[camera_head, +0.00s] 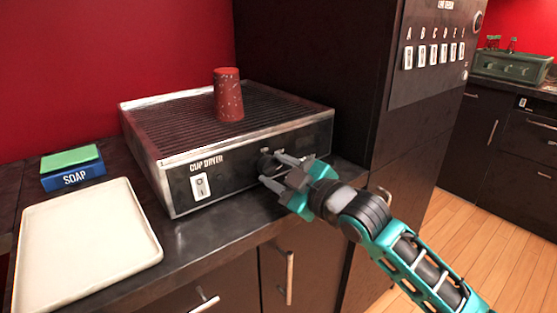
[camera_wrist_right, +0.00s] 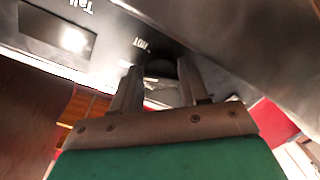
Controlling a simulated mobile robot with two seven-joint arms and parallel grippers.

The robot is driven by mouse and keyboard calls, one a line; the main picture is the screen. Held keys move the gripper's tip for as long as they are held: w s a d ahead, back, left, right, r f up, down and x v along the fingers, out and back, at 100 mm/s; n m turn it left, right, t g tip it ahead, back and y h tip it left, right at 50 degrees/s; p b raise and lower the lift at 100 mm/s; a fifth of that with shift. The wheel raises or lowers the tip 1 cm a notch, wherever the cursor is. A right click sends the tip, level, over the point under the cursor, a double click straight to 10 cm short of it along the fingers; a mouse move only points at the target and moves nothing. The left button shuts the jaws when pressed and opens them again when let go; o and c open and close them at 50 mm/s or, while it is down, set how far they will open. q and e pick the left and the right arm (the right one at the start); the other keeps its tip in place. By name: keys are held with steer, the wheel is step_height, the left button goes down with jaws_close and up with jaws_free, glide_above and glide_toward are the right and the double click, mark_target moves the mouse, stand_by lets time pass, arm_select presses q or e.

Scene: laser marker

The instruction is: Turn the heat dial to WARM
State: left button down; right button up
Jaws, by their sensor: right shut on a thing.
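The cup dryer (camera_head: 168,180) is a dark box with a ribbed top and a front panel labelled CUP DRYER. Its dark round heat dial (camera_head: 267,164) is on the front panel, partly hidden by my right gripper (camera_head: 276,170). In the right wrist view, my right gripper (camera_wrist_right: 158,85) has its two fingers on either side of the dark dial (camera_wrist_right: 163,68), shut on it. A HOT mark (camera_wrist_right: 141,44) shows beside the dial there. I cannot read the dial's pointer or see a WARM mark. My left gripper is not in view.
A red speckled cup (camera_head: 228,95) stands upside down on the dryer. A white rocker switch (camera_head: 200,186) is left on the panel. A cream tray (camera_head: 85,240) and a blue SOAP box with a green sponge (camera_head: 72,168) lie left. A tall dark cabinet (camera_head: 350,100) stands right.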

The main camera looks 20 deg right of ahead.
steer(key=shift+r+n+p, duration=0.3)
steer(key=shift+n+p, duration=0.25)
steer(key=shift+n, duration=0.15)
steer(key=shift+d+n+p, duration=0.1)
steer(key=shift+n+p, duration=0.35)
steer(key=shift+n, duration=0.05)
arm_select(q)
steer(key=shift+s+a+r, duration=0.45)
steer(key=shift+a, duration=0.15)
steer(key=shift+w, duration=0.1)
arm_select(e)
steer(key=o, duration=1)
steer(key=shift+f, duration=0.15)
arm_select(q)
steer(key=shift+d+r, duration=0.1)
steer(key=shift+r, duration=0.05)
steer(key=shift+p, duration=0.3)
arm_select(e)
steer(key=v, duration=1.2)
steer(key=shift+s, duration=0.45)
